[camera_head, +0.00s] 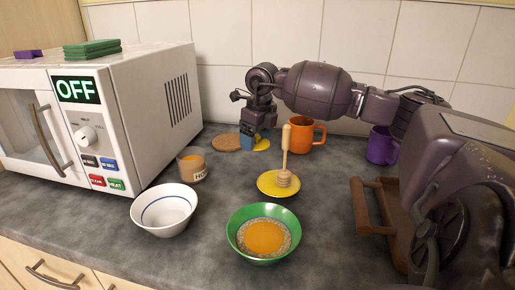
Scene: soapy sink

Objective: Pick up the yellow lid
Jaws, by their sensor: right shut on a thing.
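The yellow lid (263,144) is small and round, at the back of the counter, partly hidden by my right gripper (248,141). The gripper points down from above, with its blue-tipped fingers at the lid's left edge. It is shut on the lid. I cannot tell whether the lid is clear of the counter. My left gripper is not in view.
A honey jar (192,165), cork mat (226,142), orange mug (305,134) and purple mug (381,146) stand around. In front are a yellow saucer (265,186) with a honey dipper (285,160), a white bowl (164,211) and a green bowl (240,247). A microwave (140,105) stands left.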

